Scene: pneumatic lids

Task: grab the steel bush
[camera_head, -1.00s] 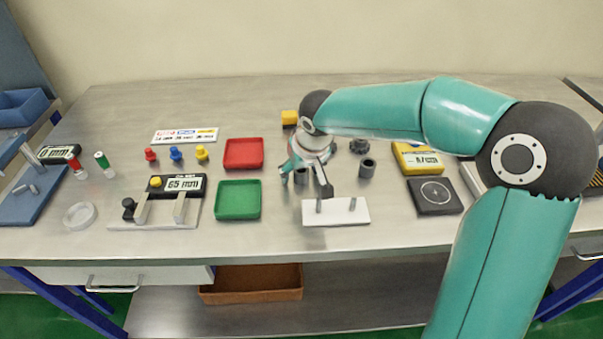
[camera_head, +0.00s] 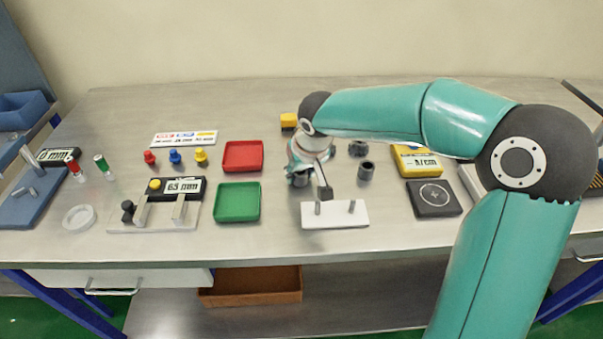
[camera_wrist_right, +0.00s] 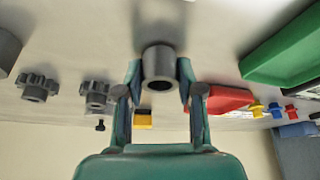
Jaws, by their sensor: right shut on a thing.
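A short grey hollow bush (camera_wrist_right: 159,66) stands between the fingers of my right gripper (camera_wrist_right: 159,72) in the wrist view, with its bore facing the camera. The fingers are closed in on it from both sides. In the head view my right gripper (camera_head: 311,183) is low over the bench, just behind a white plate with pegs (camera_head: 335,219). There the wrist and fingers mostly hide the bush. My left gripper is not in view.
A second, dark grey bush (camera_head: 366,170) stands just to the right, with a dark gear (camera_head: 358,147) behind it. Green (camera_head: 237,217) and red (camera_head: 242,168) trays lie left of the gripper. A black scale plate (camera_head: 434,212) is farther right.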

